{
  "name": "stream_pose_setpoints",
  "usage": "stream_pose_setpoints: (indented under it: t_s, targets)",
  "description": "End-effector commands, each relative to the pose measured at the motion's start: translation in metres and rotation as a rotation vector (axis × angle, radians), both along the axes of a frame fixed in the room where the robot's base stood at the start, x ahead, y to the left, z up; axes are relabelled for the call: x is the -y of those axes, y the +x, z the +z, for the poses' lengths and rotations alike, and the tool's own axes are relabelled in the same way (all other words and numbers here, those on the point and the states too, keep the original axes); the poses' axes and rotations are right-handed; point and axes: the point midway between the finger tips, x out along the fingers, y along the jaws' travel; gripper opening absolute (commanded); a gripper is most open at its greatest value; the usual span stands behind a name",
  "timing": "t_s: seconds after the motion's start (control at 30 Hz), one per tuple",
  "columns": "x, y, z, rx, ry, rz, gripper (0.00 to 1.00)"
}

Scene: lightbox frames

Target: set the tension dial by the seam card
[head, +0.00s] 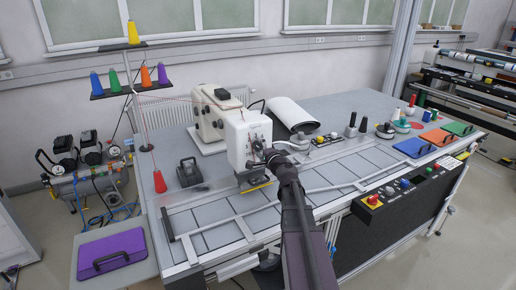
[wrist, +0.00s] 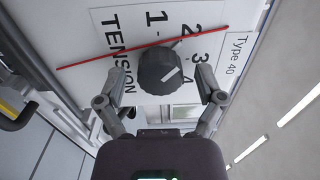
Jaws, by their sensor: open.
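The tension dial (wrist: 160,72) is a dark grey round knob on a white panel marked TENSION, with numbers 1 to 4 beside it, in the wrist view. Its white pointer line slants toward the upper right, on the side of the 3; the exact setting is hard to tell. My gripper (wrist: 158,88) is open, one finger on each side of the dial; contact is not visible. In the head view my gripper (head: 261,154) is at the front of the white sewing machine (head: 236,138). A label by the panel (wrist: 237,55) reads "Type 40"; I cannot identify the seam card.
A red thread (wrist: 110,57) crosses the panel near the dial. A thread stand (head: 132,85) with coloured cones stands left of the machine. Blue, orange and green folders (head: 413,147) lie at the table's right. A control panel (head: 400,190) is on the front edge.

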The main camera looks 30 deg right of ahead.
Motion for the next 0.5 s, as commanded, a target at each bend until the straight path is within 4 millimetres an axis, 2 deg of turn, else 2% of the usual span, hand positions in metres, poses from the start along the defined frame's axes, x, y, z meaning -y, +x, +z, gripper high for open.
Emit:
stream_pose_setpoints:
  t_s: [0.5]
  targets:
    - [0.003, -0.060, 0.000, -0.002, 0.000, -0.002, 0.87]
